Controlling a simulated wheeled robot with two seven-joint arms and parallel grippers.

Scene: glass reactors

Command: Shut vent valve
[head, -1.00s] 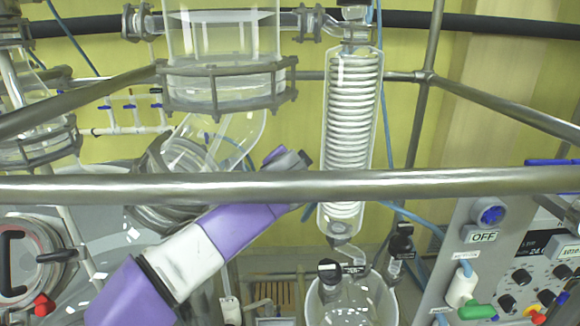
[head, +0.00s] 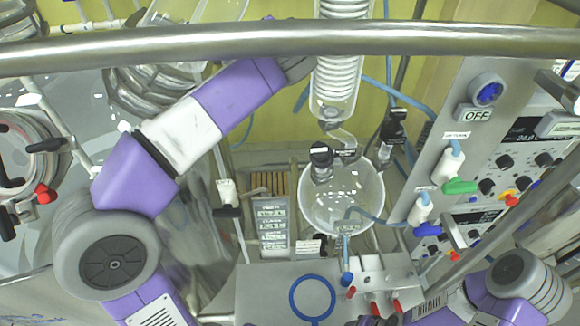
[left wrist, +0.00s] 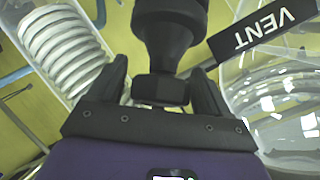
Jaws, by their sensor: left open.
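In the left wrist view a black valve knob (left wrist: 162,52) fills the top middle. Beside it a black label reading VENT (left wrist: 265,33) shows upside down. My left gripper (left wrist: 163,88) is open, with one finger on each side of the knob's narrower lower part. I cannot tell whether the fingers touch it. In the head view my left arm reaches up to the right, and its grey end (head: 296,68) is beside the coiled condenser (head: 337,75). The fingertips and the vent valve cannot be made out there. My right arm's elbow shows at the lower right; its gripper is out of view.
A metal rail (head: 250,42) crosses the top of the head view, in front of my left arm. A glass vessel (head: 342,200) stands below the condenser, with black-capped fittings (head: 321,160) above it. A control panel (head: 480,120) with valves stands at right.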

